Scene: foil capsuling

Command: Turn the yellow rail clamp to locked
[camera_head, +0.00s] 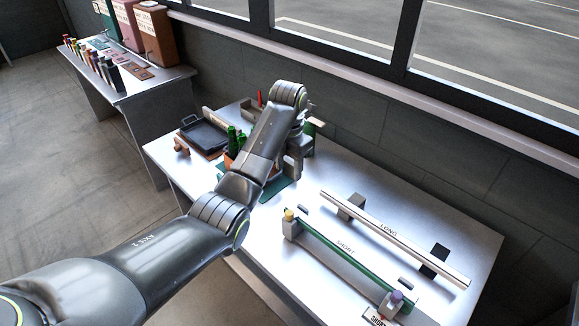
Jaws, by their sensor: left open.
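The yellow rail clamp (289,215) is a small yellow knob on a grey block at the left end of the green rail (345,262), by the label SHORT. Its lock position is too small to tell. My left gripper (296,168) is open, above the back middle of the table, behind and apart from the yellow clamp. Its fingertips are hard to make out. My right gripper is not in view.
A purple knob (396,296) sits at the green rail's right end. A silver rail (400,238) marked LONG lies behind. Green bottles (232,140) and a black tray (204,136) stand at the table's back left. The table's right corner is clear.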

